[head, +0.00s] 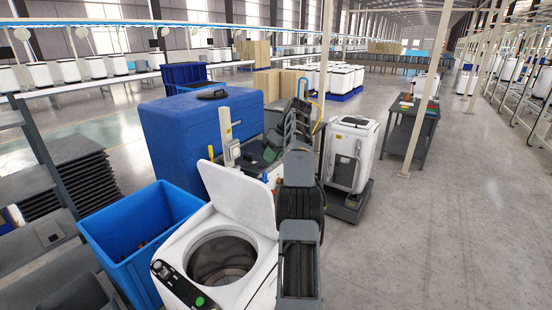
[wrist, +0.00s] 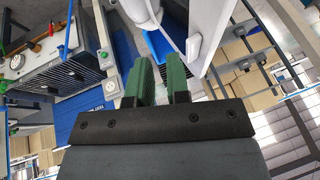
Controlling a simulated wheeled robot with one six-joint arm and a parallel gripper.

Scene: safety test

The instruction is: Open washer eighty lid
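A white top-loading washer (head: 252,290) stands at the lower middle of the head view. Its white lid (head: 240,193) is raised and tilted back, and the round metal drum (head: 222,262) shows. I cannot read a number on it. My gripper (wrist: 160,70) has two green fingers with a narrow gap between them and nothing visible in it. In the head view my arm stands right of the raised lid, and green at its end (head: 269,153) seems to be the fingers, apart from the lid. A white panel (wrist: 212,25) shows beyond the fingers in the wrist view; I cannot tell what it belongs to.
A blue open bin (head: 110,222) stands left of the washer, and a large blue case (head: 165,135) behind it. Another white washer (head: 346,150) stands on a dark cart at right. A dark table (head: 408,128) is farther right. The floor at right is clear.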

